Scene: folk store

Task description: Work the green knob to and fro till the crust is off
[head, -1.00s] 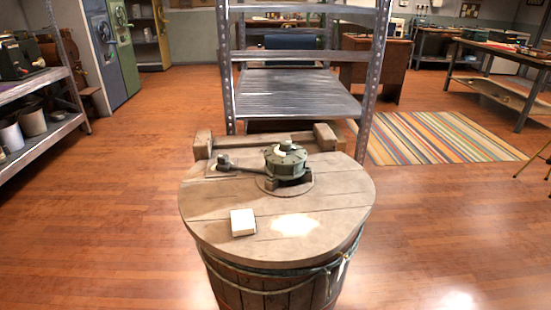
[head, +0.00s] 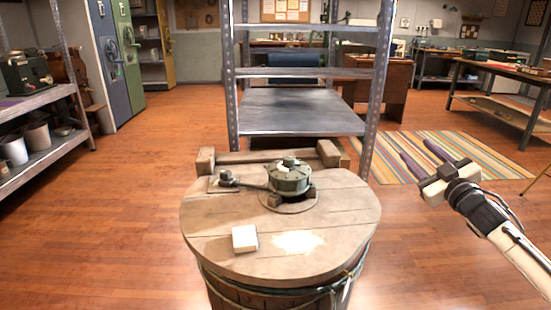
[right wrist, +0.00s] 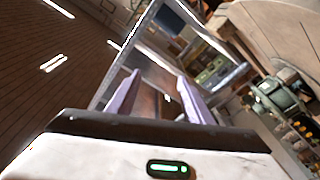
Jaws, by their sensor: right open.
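A grey-green round fitting (head: 289,180) with a small knob (head: 289,163) on top sits on the wooden lid (head: 215,215) of a barrel. Pale patches show on top of the knob; I cannot tell how much of this is crust. The fitting also shows at the right of the right wrist view (right wrist: 282,95). My right gripper (head: 418,153) is open and empty, with purple-grey fingers, raised to the right of the barrel and apart from the knob. It also shows in the right wrist view (right wrist: 157,88). My left gripper is not in view.
A white block (head: 244,238) and a pale patch (head: 298,241) are on the lid's near part. A dark arm (head: 250,184) runs left from the fitting. A metal shelf rack (head: 300,112) stands behind the barrel. Open floor lies on both sides.

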